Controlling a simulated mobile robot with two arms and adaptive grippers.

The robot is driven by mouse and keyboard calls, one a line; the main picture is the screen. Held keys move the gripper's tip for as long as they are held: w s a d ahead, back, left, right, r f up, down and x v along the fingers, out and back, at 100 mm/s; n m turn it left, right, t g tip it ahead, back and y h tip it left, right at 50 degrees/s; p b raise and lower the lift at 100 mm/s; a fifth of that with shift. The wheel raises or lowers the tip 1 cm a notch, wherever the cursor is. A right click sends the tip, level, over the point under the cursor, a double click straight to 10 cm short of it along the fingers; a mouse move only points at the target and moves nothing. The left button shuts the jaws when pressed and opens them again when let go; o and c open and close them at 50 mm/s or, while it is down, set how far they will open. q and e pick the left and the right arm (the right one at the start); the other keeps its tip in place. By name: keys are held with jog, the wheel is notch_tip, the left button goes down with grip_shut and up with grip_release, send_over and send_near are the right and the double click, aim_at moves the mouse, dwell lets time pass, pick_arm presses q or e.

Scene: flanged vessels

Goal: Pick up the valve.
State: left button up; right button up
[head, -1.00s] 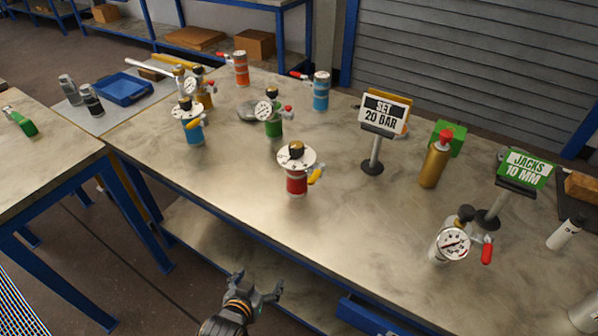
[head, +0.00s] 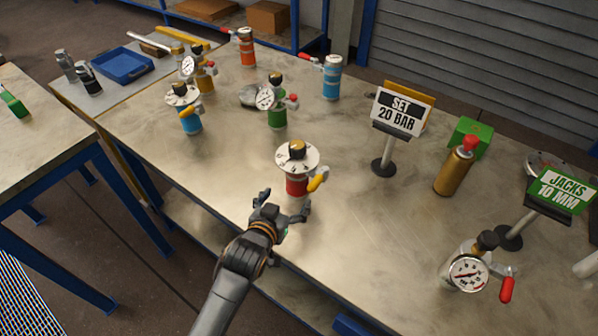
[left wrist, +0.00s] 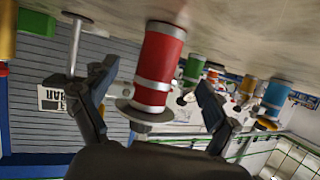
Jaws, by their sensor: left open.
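Several flanged vessels with side valves stand upright on the table; I cannot tell which one the task calls the valve. The nearest to my left gripper (head: 284,203) is a red one (head: 297,185) with a white round flange, dark top knob and yellow lever (head: 318,180). My left gripper is open and empty, just in front of this red vessel at the table's near side. In the left wrist view, which is upside down, the red vessel (left wrist: 160,65) shows between the spread fingers; contact cannot be seen. My right gripper is not in view.
A sign reading "SET 20 BAR" (head: 399,111), a gold cylinder (head: 454,171) and a gauge vessel with a red lever (head: 467,272) stand to the right. Table is clear around the red vessel.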

aim_at(293, 187)
pick_arm(q)
jog(key=shift+x, duration=0.8)
jog(key=shift+w+d+f, duration=0.1)
jog(key=shift+w+f, duration=0.05)
jog(key=shift+w, duration=0.15)
jog(key=shift+w+d, duration=0.1)
jog(key=shift+w, duration=0.25)
jog(key=x, duration=0.4)
jog(key=shift+w+p, duration=0.1)
jog(key=shift+p, duration=0.2)
jog(key=shift+w, duration=0.25)
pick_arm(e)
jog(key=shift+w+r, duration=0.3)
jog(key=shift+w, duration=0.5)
pick_arm(q)
jog(key=c, duration=1.7)
jog(key=shift+d, duration=0.1)
grip_shut()
